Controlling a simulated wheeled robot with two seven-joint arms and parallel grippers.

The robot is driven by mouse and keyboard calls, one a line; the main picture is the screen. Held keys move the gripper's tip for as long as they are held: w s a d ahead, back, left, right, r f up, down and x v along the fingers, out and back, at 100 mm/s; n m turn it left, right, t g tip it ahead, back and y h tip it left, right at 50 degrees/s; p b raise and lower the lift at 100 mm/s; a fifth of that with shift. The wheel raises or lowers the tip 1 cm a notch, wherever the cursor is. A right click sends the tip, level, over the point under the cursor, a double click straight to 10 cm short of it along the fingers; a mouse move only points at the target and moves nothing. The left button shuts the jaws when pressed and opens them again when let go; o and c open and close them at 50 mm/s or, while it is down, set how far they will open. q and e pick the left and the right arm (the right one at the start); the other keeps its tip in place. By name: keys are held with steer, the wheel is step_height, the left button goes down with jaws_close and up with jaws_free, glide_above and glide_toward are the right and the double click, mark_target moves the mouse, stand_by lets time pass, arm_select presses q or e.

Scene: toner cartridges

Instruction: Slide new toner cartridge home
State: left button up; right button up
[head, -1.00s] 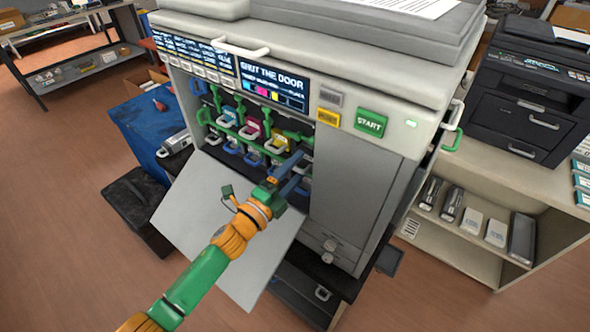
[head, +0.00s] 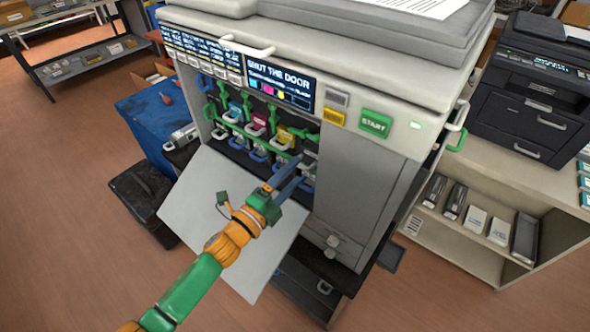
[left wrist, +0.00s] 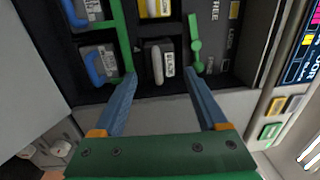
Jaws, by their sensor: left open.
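The printer's front bay is open, with a row of cartridges inside. In the head view my left gripper (head: 297,172) is at the bay's right end and partly hides that slot. A green lever (left wrist: 195,45) hangs right of the cartridge; another green bar (left wrist: 124,38) is to its left. My right gripper is not in view.
The yellow cartridge (head: 284,136) and magenta cartridge (head: 258,122) sit farther left. Blue handles (left wrist: 92,66) stick out below the row. The white door (head: 215,215) is folded down below the bay. The display (head: 279,82) reads "SHUT THE DOOR".

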arm_select(q)
steer(key=p+v, duration=0.1)
steer(key=v, duration=0.2)
steer(key=shift+s+a, duration=0.2)
steer(key=shift+s, duration=0.1)
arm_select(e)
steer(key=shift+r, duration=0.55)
